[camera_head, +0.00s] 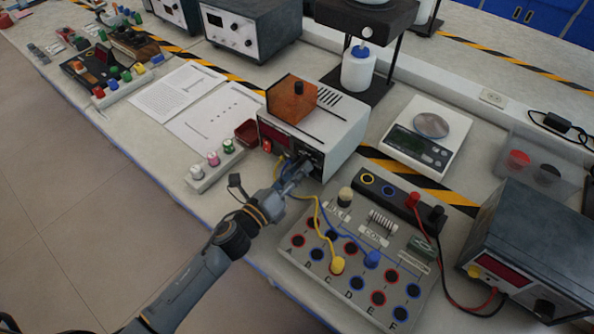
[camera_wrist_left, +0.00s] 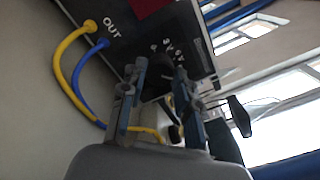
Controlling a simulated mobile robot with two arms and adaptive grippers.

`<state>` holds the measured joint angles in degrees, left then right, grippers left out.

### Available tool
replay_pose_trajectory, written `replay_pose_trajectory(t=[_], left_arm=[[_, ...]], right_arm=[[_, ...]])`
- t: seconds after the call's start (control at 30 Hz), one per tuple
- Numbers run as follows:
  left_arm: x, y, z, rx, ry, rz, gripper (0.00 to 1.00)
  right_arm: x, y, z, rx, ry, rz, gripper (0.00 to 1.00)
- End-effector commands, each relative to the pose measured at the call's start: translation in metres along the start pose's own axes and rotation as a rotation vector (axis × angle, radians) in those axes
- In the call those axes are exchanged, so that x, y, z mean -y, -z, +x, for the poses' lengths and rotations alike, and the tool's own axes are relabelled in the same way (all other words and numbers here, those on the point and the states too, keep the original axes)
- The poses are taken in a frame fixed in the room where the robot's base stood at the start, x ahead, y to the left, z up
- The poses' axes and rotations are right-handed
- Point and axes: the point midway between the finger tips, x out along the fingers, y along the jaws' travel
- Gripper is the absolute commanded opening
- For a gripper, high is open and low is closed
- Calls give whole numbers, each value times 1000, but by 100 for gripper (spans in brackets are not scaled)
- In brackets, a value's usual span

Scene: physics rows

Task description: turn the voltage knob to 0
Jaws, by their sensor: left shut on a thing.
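The power supply (camera_head: 332,128) is a pale box with a dark front panel, a red display and a wooden-looking block on top. My left gripper (camera_head: 306,167) reaches its front panel from the lower left. In the left wrist view, the two fingers of my left gripper (camera_wrist_left: 160,72) stand on either side of the dark voltage knob (camera_wrist_left: 154,88) and are shut on it. Scale marks show on the panel beyond the knob, but its pointer is hidden. The display's digits cannot be read. My right gripper is not in view.
Yellow and blue cables (camera_wrist_left: 75,65) run from the OUT sockets close beside the gripper. A plugboard (camera_head: 350,262) with coloured sockets lies in front. A scale (camera_head: 425,140) and another supply (camera_head: 530,255) stand to the right. Papers (camera_head: 178,92) lie to the left.

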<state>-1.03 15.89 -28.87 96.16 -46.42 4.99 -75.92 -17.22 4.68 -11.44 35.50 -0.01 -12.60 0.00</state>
Motion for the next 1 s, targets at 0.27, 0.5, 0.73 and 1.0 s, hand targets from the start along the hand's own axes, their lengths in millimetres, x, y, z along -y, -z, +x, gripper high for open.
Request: replay_pose_trajectory(t=[0.27,0.5,0.73,1.0], left_arm=[[0,0,0,0,-1,1,43],[0,0,0,0,-1,1,54],[-1,1,-9,-1,-2,1,54],[-1,2,-61,-2,-3,-1,54]], right_arm=[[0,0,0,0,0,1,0],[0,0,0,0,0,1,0],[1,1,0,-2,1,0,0],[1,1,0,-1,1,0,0]])
